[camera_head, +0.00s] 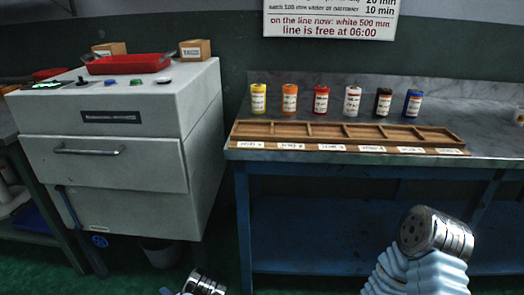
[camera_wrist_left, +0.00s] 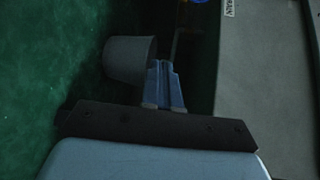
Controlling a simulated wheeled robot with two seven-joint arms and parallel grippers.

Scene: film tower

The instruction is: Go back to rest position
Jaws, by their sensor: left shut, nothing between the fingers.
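My left gripper (camera_wrist_left: 163,66) shows in the left wrist view, with its two blue fingers together and nothing between them. It is over the dark green floor, with a grey bucket beside its fingers in the picture. In the head view only a small metal part of my left arm shows at the bottom edge. A metal joint and pale blue sleeve of my right arm show at the lower right. My right gripper is not visible.
A grey bucket (camera_wrist_left: 128,58) stands near the grey machine (camera_head: 107,160). A red tray (camera_head: 128,64) lies on the machine. Several coloured canisters (camera_head: 321,100) stand behind a compartmented wooden rack (camera_head: 352,131) on the grey worktop (camera_head: 490,130). Green floor is free in front.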

